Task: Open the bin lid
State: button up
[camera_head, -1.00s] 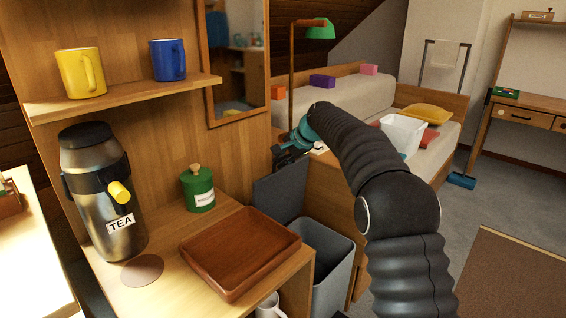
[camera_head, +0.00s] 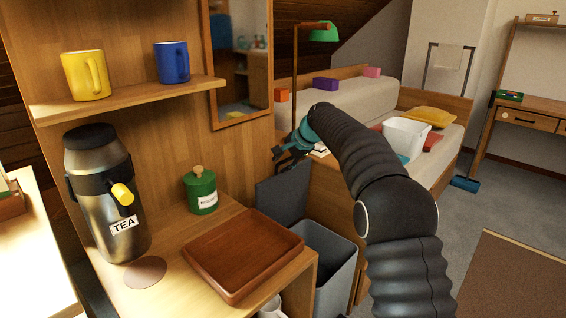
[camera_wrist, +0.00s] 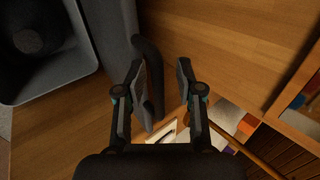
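The grey bin (camera_head: 345,285) stands beside the wooden cabinet, and its open top shows. Its dark grey lid (camera_head: 282,200) is raised, standing roughly upright at the bin's back edge. In the wrist view the open bin (camera_wrist: 60,80) is at the left, with the lid (camera_wrist: 107,25) edge-on beside it. A dark bar like a handle (camera_wrist: 153,65) on the lid side reaches between my fingers, nearer the left one. My gripper (camera_wrist: 160,66) is open, with a gap at the right finger. In the head view my gripper (camera_head: 286,155) is just above the raised lid, partly hidden by my arm.
A brown tray (camera_head: 243,255), green canister (camera_head: 201,190) and tea flask (camera_head: 105,195) stand on the cabinet top left of the bin. A bed with a white basket (camera_head: 405,138) is behind my arm.

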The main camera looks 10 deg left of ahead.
jog(key=v, duration=1.2)
